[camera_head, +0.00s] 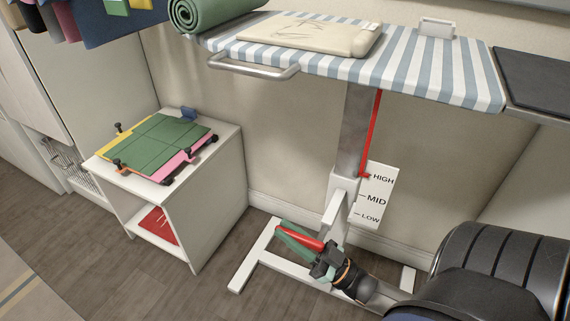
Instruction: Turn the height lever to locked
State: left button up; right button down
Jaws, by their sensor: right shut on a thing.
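The height lever (312,243) is a red bar low on the ironing board's white stand, partly hidden by my gripper. My right gripper (297,240) reaches in from the lower right, its green fingers shut on the lever. The striped ironing board (405,72) stands above on a grey column (356,125). A white height scale (375,197) beside the column reads HIGH, MID and LOW, and a red pointer (365,175) is at HIGH. I cannot read a locked mark near the lever. My left gripper is not in view.
A white cabinet (225,200) at left holds a folding board with green, yellow and pink parts (160,145). A rolled green mat (205,10) and beige pad (315,32) lie on the board. White stand feet (250,260) spread over the wooden floor.

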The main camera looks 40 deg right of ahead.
jog(key=shift+r, duration=0.1)
dwell(0.4)
jog(key=c, duration=0.8)
grip_release()
jog(key=shift+y, duration=0.3)
jog(key=v, duration=1.2)
jog(key=shift+s+f, duration=0.2)
